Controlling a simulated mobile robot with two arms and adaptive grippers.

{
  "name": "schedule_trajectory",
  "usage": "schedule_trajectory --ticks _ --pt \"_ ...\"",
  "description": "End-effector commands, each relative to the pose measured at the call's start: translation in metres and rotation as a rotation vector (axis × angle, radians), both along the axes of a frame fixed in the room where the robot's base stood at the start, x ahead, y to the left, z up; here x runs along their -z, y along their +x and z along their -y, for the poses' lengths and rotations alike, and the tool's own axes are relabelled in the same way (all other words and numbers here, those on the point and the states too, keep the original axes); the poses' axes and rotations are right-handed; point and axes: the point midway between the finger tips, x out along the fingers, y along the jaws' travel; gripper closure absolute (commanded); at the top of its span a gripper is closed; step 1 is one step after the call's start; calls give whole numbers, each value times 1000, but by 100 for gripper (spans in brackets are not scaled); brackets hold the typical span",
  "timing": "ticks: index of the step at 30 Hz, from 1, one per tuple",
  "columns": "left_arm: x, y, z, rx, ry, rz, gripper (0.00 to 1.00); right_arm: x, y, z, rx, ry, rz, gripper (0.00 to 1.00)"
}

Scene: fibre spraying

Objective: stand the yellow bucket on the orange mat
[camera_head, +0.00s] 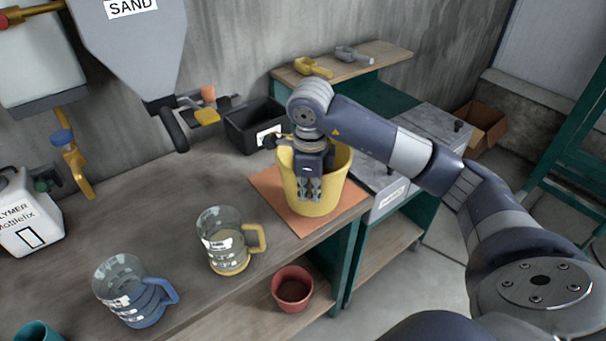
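The yellow bucket (332,190) stands upright on the orange mat (271,186), near the front right corner of the workbench. My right gripper (310,190) points down at the bucket, its two fingers overlapping the near wall in the picture. A narrow gap shows between the fingers, but I cannot tell whether they hold the bucket or are only beside it. The wrist hides part of the bucket's rim and opening. My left gripper is not in view.
Clear jugs with a yellow base (229,262) and a blue base (135,306) stand left of the mat. A black bin (250,128) is behind it. A red bucket (293,288) is on the lower shelf. The bench left of the mat is mostly clear.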

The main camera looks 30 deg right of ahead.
Motion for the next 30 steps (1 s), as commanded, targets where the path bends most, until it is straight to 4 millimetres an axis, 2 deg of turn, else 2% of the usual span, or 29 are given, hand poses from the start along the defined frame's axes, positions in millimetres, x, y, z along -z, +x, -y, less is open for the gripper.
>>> schedule_trajectory --ticks 1,6,12,17,25,30 --pt "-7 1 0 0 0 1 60 -3 10 3 4 1 0 100" --pt "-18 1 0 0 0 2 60 0 41 15 4 2 2 100" --pt "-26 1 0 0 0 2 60 4 67 26 2 2 1 100" --pt "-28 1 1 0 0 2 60 7 74 29 -1 0 0 100" --pt "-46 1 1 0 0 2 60 37 73 29 -1 0 -2 100" --pt "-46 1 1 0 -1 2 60 42 74 29 0 -1 2 100"
